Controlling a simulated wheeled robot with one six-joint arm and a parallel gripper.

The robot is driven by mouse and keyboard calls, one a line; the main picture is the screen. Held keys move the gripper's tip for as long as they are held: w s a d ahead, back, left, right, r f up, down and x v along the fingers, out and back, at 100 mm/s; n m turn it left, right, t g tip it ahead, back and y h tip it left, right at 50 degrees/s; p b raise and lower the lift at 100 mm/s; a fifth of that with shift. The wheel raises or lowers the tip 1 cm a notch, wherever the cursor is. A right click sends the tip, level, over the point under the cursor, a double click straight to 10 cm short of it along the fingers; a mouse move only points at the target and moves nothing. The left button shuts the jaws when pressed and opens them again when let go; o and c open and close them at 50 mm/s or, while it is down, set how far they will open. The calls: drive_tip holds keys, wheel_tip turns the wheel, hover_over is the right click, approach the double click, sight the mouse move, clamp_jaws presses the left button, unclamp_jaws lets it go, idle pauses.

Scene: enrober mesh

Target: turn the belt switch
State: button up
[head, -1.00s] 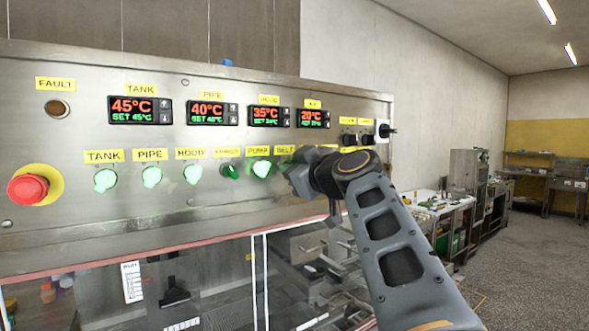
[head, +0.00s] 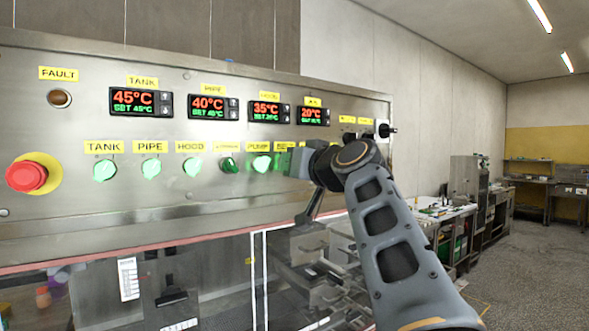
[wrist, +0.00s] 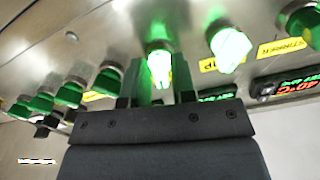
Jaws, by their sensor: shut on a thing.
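The belt switch is a green knob on the steel panel under the yellow BELT label. In the wrist view the belt switch (wrist: 158,66) glows and stands between my two fingers. My gripper (wrist: 156,92) is shut on it. In the head view my gripper (head: 286,162) covers most of that switch, just right of the lit pump switch (head: 260,163). The pump switch also glows in the wrist view (wrist: 230,46). The knob's exact angle is hard to read behind the fingers.
Lit tank (head: 104,170), pipe (head: 151,168) and hood (head: 193,166) knobs and a darker stirrer knob (head: 228,165) lie left. A red emergency button (head: 27,177) is at far left. Several unlit green knobs (wrist: 70,92) sit close beside my gripper in the wrist view.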

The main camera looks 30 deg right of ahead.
drive_tip(key=shift+r+m, duration=0.1)
drive_tip(key=shift+m, duration=1.8)
drive_tip(key=o, duration=0.7)
drive_tip(key=s+d+b, duration=0.1)
drive_tip(key=s+b, duration=0.3)
drive_tip(key=s, duration=0.9)
drive_tip(key=shift+s+d, duration=0.25)
drive_tip(key=shift+s, duration=0.1)
